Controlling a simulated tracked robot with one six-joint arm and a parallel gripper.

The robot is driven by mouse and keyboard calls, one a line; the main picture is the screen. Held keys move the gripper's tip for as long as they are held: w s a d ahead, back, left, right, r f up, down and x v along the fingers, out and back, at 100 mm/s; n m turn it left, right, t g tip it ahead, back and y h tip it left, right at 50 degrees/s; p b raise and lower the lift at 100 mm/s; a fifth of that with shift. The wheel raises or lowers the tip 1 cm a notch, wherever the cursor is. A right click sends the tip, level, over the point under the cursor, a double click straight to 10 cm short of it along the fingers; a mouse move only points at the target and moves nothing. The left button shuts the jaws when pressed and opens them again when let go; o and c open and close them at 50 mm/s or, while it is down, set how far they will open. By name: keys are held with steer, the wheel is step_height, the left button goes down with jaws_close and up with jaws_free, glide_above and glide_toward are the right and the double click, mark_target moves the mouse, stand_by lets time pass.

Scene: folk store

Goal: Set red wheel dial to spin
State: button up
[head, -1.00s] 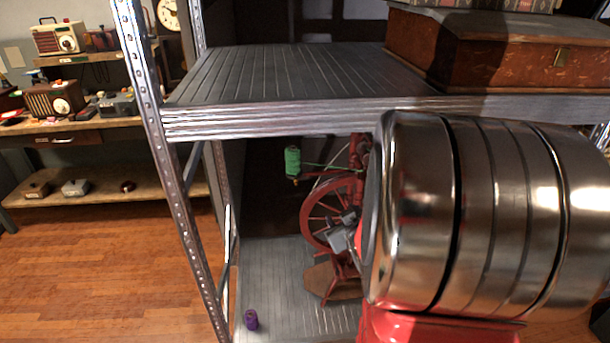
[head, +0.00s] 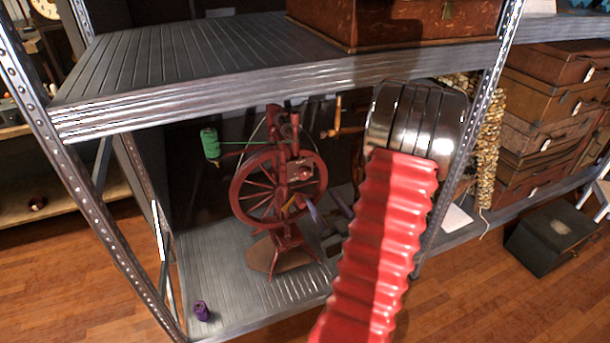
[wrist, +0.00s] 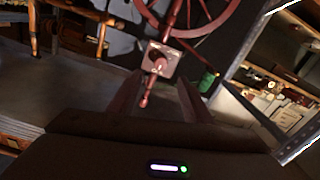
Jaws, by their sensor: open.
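A dark red spinning wheel (head: 268,190) stands upright on the lower metal shelf in the head view. A pale square plate with a small red dial (head: 303,171) is fixed to its right side. In the wrist view the wheel appears upside down, and the plate and red dial (wrist: 158,63) sit just beyond my gripper (wrist: 158,88). My gripper is open, its two dark fingers spread on either side below the plate. The dial's setting is too small to read.
The upper shelf (head: 180,65) hangs over the wheel, and a metal post (head: 75,150) stands at the left. A purple spool (head: 201,310) lies on the lower shelf. A green spool (head: 210,145) is joined to the wheel by thread. Brown cases (head: 550,110) are stacked at right.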

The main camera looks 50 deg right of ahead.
mark_target(306, 177)
steer(key=shift+w, duration=0.2)
steer(key=x, duration=1.3)
steer(key=shift+w, duration=0.1)
steer(key=shift+c, duration=0.3)
steer(key=c, duration=0.9)
steer(key=shift+d, duration=0.3)
steer(key=shift+c, duration=0.5)
steer(key=shift+a, duration=0.1)
